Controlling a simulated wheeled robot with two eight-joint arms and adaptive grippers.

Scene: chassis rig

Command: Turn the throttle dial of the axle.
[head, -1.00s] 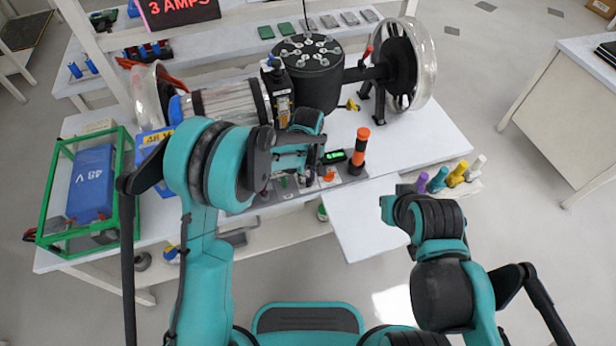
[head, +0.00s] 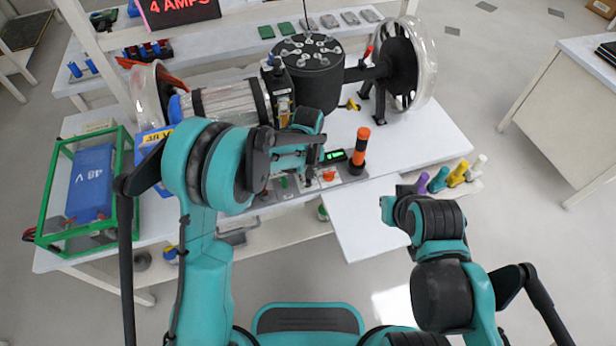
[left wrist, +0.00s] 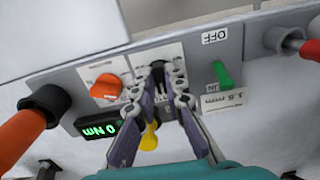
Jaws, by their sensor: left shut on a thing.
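The axle (head: 366,74) lies across the back of the white table, with a clear-rimmed wheel at each end. My left gripper (head: 312,157) is over the grey control panel at the table's front. In the left wrist view my left gripper (left wrist: 166,80) is shut on a small dark part on the panel, which I take for the throttle dial (left wrist: 157,72); the fingers hide most of it. A green readout (left wrist: 98,129) beside it shows 0 Nm. The amps display (head: 178,10) reads 4 AMPS. My right arm's end (head: 396,208) is at the lower right; its fingers cannot be made out.
An orange knob (left wrist: 106,88), a green switch (left wrist: 222,75) marked OFF and a yellow knob (left wrist: 149,138) are close to the fingers. An orange-black handle (head: 360,150) stands up at the panel's right. A green-framed box (head: 47,196) holds a blue 48 V battery.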

